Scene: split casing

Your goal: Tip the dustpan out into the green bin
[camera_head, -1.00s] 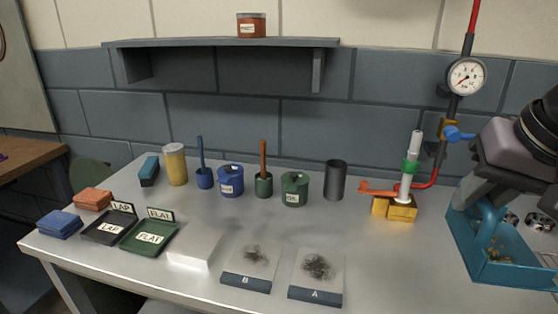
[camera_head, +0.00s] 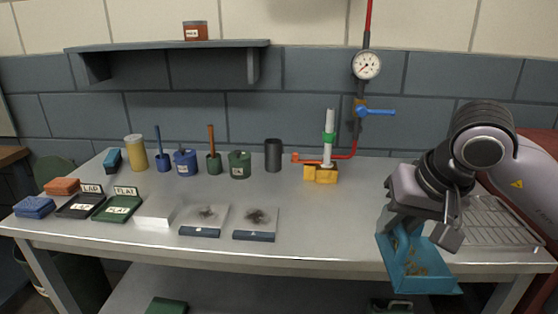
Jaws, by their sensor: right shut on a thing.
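The teal dustpan (camera_head: 424,284) shows at the lower right with small brownish bits in its pan. My right gripper (camera_head: 418,232) is shut on the dustpan's handle from above, and partly hides it. The pan is in front of the right part of the table, overlapping its front edge. I cannot tell for sure which thing is the green bin. A dark green rounded thing (camera_head: 52,174) stands behind the table at the left, and a green thing (camera_head: 167,306) shows partly at the bottom, below the tabletop. My left gripper is not in view.
A wire rack (camera_head: 492,222) lies on the table at the right beside my arm. A pipe with a gauge (camera_head: 367,65) and blue valve handle (camera_head: 377,112) rises at the back. Pots, trays and two marked plates fill the left and middle. The tabletop (camera_head: 330,225) is clear right of the plates.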

